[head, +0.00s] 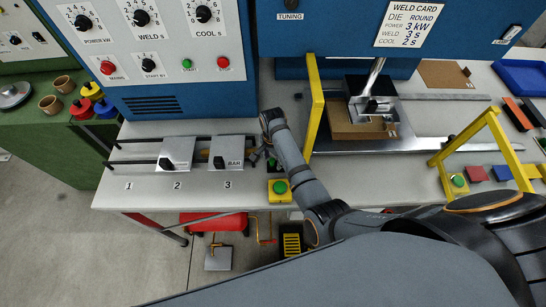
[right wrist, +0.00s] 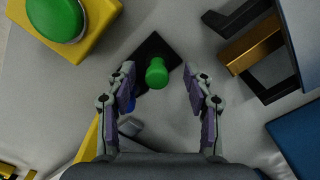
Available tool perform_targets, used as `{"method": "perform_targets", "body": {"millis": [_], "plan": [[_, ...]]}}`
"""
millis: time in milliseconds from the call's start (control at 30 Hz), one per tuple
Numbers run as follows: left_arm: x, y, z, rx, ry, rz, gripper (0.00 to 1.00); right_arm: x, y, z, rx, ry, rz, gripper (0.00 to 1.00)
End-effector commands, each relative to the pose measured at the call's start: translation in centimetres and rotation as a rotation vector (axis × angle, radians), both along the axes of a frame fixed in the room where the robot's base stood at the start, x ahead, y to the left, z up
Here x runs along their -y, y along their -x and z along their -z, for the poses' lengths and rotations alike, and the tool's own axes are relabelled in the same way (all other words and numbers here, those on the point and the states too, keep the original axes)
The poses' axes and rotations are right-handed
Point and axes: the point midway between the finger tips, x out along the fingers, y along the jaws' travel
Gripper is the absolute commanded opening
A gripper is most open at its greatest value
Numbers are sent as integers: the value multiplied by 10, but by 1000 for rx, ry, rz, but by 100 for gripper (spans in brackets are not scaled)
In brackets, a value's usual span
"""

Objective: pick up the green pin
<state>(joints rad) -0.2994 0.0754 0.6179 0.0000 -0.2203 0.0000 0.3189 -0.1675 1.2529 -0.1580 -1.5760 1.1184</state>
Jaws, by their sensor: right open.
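The green pin (right wrist: 157,72) stands on a small black square base (right wrist: 150,48) on the grey table top. In the right wrist view it shows between and just beyond the fingertips of my right gripper (right wrist: 160,84). The fingers are apart, one on each side of it, and I see no contact. In the head view my right gripper (head: 265,154) is low over the table, right of the plate marked BAR, and mostly hides the pin. My left gripper is not in view.
A yellow box with a green button (head: 279,190) sits close by at the table's front edge; it also shows in the right wrist view (right wrist: 92,30). Plates (head: 233,148) on black rods lie to the left. A yellow gantry post (head: 314,105) stands to the right.

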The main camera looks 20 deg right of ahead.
Motion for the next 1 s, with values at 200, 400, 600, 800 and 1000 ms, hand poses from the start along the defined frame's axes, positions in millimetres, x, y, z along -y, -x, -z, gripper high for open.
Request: {"method": "perform_targets", "body": {"millis": [200,400,600,800,1000], "plan": [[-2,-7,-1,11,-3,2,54,1,0,1,0,1,-1,34],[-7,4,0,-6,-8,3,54,1,0,1,0,1,-1,7],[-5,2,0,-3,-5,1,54,1,0,2,1,3,-1,0],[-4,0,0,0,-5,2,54,2,0,1,0,4,-1,0],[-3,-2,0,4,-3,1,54,2,-6,-8,2,4,-2,0]]}}
